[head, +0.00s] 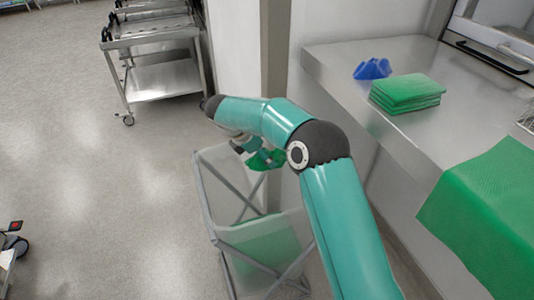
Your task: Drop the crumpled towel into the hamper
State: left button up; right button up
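The crumpled towel (266,160) is a small bunched green cloth at the rim of the hamper, partly hidden by my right arm. My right gripper (246,146) is at this cloth, above the hamper opening. Its fingers are mostly covered by the wrist, but the cloth bunches at it and appears held. The hamper (214,190) is a pale translucent bag on a grey crossed-leg frame, standing on the floor. More green cloth (265,245) shows low in it through the wall. My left gripper is not in view.
A steel counter (345,75) on the right bears a folded green stack (406,92), a crumpled blue cloth (372,69) and a large green cloth (490,215) over its edge. A wall post (275,60) stands behind the hamper. A steel cart (160,80) stands back left; the left floor is mostly clear.

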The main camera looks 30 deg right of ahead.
jog(key=o, duration=1.1)
jog(key=shift+o, duration=0.2)
jog(key=shift+a+r, duration=0.1)
jog(key=v, duration=1.1)
jog(key=shift+a+r, duration=0.2)
jog(key=shift+r, duration=0.15)
